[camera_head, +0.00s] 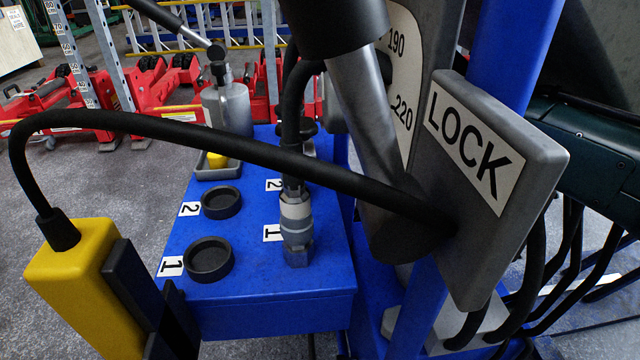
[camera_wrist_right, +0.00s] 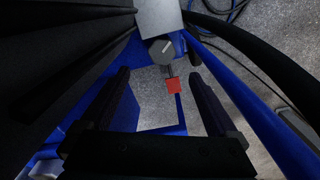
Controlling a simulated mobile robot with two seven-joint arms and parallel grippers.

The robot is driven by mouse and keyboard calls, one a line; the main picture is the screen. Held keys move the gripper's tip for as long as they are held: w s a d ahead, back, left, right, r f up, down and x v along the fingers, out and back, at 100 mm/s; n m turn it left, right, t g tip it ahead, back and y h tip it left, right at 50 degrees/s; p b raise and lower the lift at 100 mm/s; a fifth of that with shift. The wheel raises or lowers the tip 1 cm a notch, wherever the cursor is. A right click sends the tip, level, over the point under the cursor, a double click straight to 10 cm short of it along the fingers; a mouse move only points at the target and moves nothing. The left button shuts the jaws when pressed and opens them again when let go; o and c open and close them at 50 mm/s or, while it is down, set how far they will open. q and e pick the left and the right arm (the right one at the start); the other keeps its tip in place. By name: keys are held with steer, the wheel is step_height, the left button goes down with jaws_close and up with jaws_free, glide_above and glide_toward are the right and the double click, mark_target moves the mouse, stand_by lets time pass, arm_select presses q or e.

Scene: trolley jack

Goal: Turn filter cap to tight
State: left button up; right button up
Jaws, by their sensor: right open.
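I cannot make out a thing that is clearly the filter cap. In the right wrist view my right gripper (camera_wrist_right: 158,74) is open, with its two dark fingers wide apart. A round grey knob (camera_wrist_right: 162,50) with a short stem and a red square end (camera_wrist_right: 173,86) shows between and beyond the fingers; I see no contact. In the head view a grey canister (camera_head: 228,110) with a dark top fitting stands behind the blue cabinet top. A metal coupling (camera_head: 296,216) stands upright on that top, with a black hose above. My left gripper is not recognisable in either view.
The blue cabinet top (camera_head: 262,292) carries two black round cups (camera_head: 209,260) and a tray (camera_head: 217,172) with a yellow piece. A yellow box (camera_head: 82,285) on a black cable is at the left. The LOCK plate (camera_head: 490,195) and a thick metal rod (camera_head: 372,130) obstruct the right.

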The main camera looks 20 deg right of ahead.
steer(key=f+b, duration=0.1)
steer(key=f, duration=0.1)
steer(key=f+b, duration=0.2)
steer(key=f, duration=0.1)
steer(key=shift+s+f+b, duration=0.3)
steer(key=shift+s, duration=0.1)
step_height(320, 180, down, 4)
steer(key=b, duration=0.3)
steer(key=shift+w+f, duration=0.15)
steer(key=shift+f, duration=0.1)
arm_select(q)
step_height(320, 180, down, 7)
steer(key=shift+s, duration=0.3)
steer(key=shift+r, duration=0.1)
arm_select(e)
steer(key=shift+c, duration=0.7)
arm_select(q)
steer(key=shift+d+r, duration=0.1)
arm_select(e)
steer(key=c, duration=1.2)
